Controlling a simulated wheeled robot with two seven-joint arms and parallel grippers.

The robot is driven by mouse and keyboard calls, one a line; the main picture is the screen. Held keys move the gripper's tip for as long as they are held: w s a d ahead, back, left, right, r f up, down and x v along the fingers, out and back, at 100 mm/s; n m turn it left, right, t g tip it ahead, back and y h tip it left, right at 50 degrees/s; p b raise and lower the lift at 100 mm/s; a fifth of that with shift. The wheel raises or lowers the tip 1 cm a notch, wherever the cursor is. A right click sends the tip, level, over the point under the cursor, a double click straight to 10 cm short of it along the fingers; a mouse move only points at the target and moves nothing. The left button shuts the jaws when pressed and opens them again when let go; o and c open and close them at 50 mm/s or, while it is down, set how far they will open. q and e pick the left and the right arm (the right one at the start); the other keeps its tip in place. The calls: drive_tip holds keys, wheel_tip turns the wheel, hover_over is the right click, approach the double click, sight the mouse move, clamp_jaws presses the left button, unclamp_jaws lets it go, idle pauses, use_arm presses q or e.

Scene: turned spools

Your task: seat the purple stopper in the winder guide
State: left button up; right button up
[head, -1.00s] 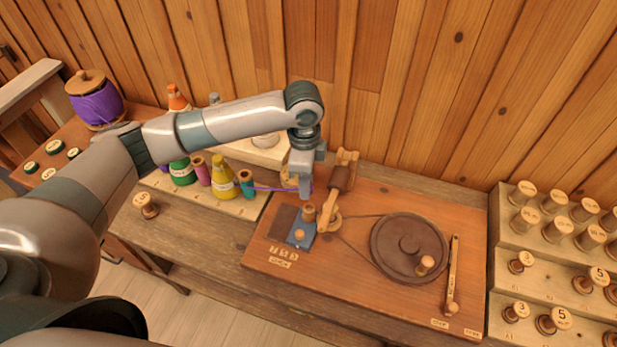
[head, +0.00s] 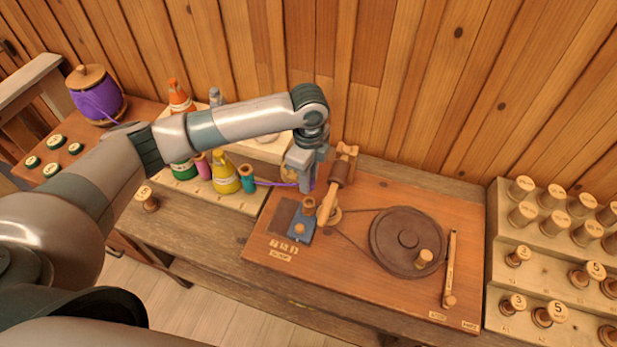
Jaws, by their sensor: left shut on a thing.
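My left gripper (head: 308,187) reaches in from the upper left and points down over the back left of the winder board (head: 370,280). It is shut on a small purple thing, apparently the purple stopper (head: 313,184), mostly hidden by the fingers. A purple thread (head: 275,184) runs left from it toward a teal spool (head: 247,179). Just in front and to the right is the winder's wooden arm and ring (head: 328,208); I cannot tell which part is the guide. A blue block with wooden pegs (head: 300,229) stands just in front of the gripper. My right gripper is out of view.
A dark wheel with a knob (head: 408,242) and a wooden stick (head: 450,270) lie on the right of the board. Stepped racks of spools (head: 550,250) stand at the far right. Coloured cones (head: 225,175) and a big purple spool (head: 97,95) are at left.

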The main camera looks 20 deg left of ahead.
use_arm(q)
drive_tip(key=shift+f+b, duration=1.9)
drive_tip(key=shift+b, duration=0.2)
drive_tip(key=shift+f, duration=0.65)
drive_tip(key=shift+f, duration=0.25)
drive_tip(key=shift+f, duration=0.9)
drive_tip(key=o, duration=1.1)
drive_tip(key=shift+o, duration=0.5)
